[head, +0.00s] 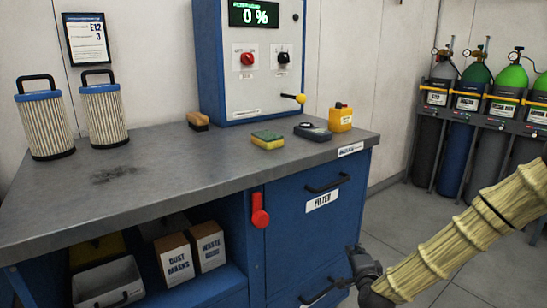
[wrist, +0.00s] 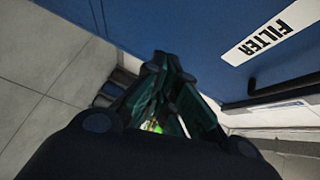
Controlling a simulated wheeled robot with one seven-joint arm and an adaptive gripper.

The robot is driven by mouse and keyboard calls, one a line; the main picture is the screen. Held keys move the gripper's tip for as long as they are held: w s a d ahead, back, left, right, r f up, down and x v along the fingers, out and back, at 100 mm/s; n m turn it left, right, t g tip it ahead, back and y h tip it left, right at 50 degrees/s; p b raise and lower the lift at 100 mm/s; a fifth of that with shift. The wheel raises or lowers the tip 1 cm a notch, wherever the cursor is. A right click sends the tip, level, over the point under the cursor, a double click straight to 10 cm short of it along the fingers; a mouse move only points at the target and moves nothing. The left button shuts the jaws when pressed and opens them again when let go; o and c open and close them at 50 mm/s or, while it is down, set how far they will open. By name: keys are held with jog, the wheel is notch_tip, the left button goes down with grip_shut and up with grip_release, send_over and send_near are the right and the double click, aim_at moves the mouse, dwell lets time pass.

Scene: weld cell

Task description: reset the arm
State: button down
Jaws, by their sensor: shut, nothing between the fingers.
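My gripper (head: 362,262) is at the lower right in the head view, at the end of my sleeved arm. It is beside the front of the blue cabinet (head: 285,241), below the height of the worktop. In the wrist view my gripper (wrist: 167,62) has its dark fingers together, with nothing held. The blue front with the FILTER label (wrist: 268,37) is at the upper right of that view. In the head view the same FILTER label (head: 321,200) is on a door with a black handle (head: 328,184). I cannot tell whether my gripper touches the cabinet.
The grey worktop (head: 180,160) holds two filters (head: 45,124), a sponge (head: 267,139), a yellow container (head: 340,117) and a blue control box (head: 262,60). A red handle (head: 260,212) sticks out from the cabinet front. Gas cylinders (head: 462,125) stand at the right. Floor (head: 400,225) is clear between.

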jog(key=s+a+f+n+g+y, duration=0.1)
jog(key=s+a+f+n+g, duration=0.3)
jog(key=s+f, duration=0.6)
jog(key=s+a+f+n+g+y, duration=0.25)
jog(key=s+f+n+g, duration=0.2)
jog(key=s+f, duration=0.6)
jog(key=s+d+f+n+g+h, duration=0.1)
jog(key=s+f+n+g, duration=0.4)
jog(key=s, duration=0.8)
jog(key=s+f+n+g+h, duration=0.1)
jog(key=s+f+n+g, duration=0.15)
jog(key=s+f, duration=0.75)
jog(key=s+r+p, duration=0.2)
jog(key=r+p, duration=1.1)
jog(key=r, duration=0.2)
jog(key=s+r+p, duration=0.2)
jog(key=r+p, duration=1.1)
jog(key=r, duration=0.2)
jog(key=shift+s+d+n+p, duration=0.15)
jog(key=shift+n+p, duration=0.15)
jog(key=shift+p, duration=0.05)
